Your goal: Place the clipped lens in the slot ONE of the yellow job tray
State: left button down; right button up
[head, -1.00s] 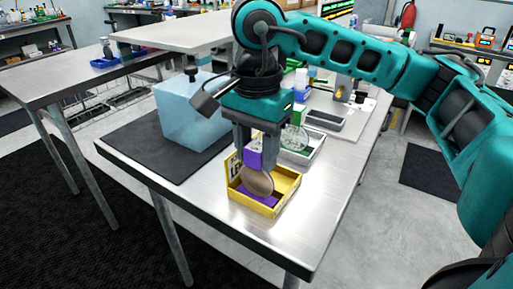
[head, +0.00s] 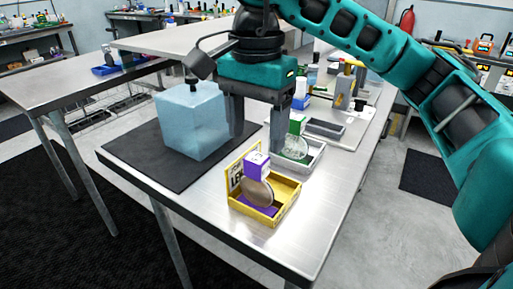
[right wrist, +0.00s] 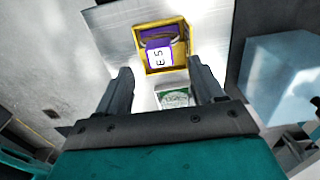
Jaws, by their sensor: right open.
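The yellow job tray (head: 278,213) sits near the front of the steel table. The clipped lens, a brownish disc (head: 257,192) with a purple and white clip (head: 256,166), stands in the tray, leaning a little. In the right wrist view the purple clip (right wrist: 158,54) shows inside the yellow tray (right wrist: 183,50). I cannot tell which slot it is in. My right gripper (head: 256,135) is open and empty, above and behind the tray, apart from the clip. My left gripper is not in view.
A grey tray (head: 314,160) behind the yellow one holds a clear lens with a green clip (head: 296,125). A translucent blue box (head: 193,122) stands on a dark mat (head: 140,150) at left. Bare steel lies around the yellow tray's front and right.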

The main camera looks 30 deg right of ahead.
pick_arm(q)
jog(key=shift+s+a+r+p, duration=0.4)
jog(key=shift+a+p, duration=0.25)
jog(key=shift+p, duration=0.25)
pick_arm(e)
notch_tip(320, 180, up, 6)
jog(key=shift+f, duration=0.1)
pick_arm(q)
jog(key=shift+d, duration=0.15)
